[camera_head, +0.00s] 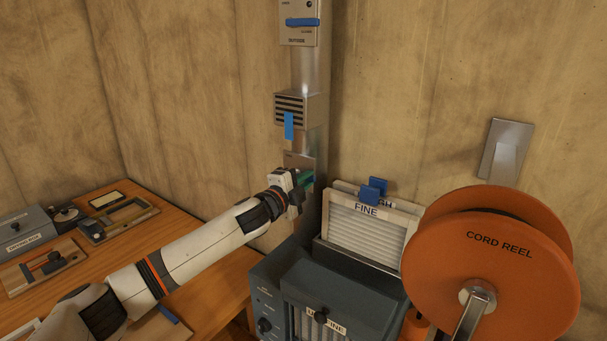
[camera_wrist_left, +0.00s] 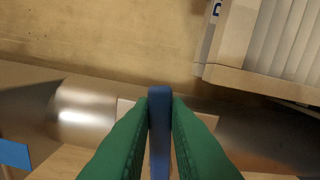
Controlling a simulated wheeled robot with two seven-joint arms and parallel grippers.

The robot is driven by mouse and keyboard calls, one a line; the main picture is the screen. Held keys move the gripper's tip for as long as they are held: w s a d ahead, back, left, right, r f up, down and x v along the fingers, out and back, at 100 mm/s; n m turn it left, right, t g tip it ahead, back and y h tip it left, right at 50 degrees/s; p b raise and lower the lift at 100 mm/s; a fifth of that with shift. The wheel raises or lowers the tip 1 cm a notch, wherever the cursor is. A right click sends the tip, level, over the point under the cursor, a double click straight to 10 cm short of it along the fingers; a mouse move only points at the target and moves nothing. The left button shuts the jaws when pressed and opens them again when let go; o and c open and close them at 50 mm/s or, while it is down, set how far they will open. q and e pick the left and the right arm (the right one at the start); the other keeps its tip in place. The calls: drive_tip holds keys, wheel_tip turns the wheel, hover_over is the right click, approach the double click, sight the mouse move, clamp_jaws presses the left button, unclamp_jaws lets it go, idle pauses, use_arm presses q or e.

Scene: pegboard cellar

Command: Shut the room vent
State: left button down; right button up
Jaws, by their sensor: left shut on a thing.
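A louvred vent box (camera_head: 290,110) sits on the metal duct (camera_head: 310,72), with a blue strip (camera_head: 289,126) hanging at its front. Below it on the duct is a metal plate (camera_head: 297,159). My left gripper (camera_head: 306,181) is at this lower plate, its green fingers shut on a blue handle (camera_wrist_left: 160,130), which shows edge-on between them in the left wrist view. The gripper and arm hide most of the plate, and its label cannot be read. Higher up, a plate marked OUTSIDE (camera_head: 298,34) has a blue handle (camera_head: 303,22) lying level.
A filter marked FINE (camera_head: 366,235) stands in a blue-grey unit (camera_head: 340,285) right of my gripper. An orange cord reel (camera_head: 490,250) fills the right front. A wooden bench (camera_head: 100,262) with boxes and tools is at left. The wall above the filter is clear.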

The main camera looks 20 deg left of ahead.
use_arm(q)
drive_tip(key=shift+d+f+m, duration=0.1)
drive_tip(key=shift+f+m, duration=0.45)
drive_tip(key=shift+m, duration=0.55)
drive_tip(key=c, duration=1.4)
unclamp_jaws()
drive_tip(key=shift+s, duration=0.1)
drive_tip(key=b+v, duration=0.3)
drive_tip(key=v, duration=0.9)
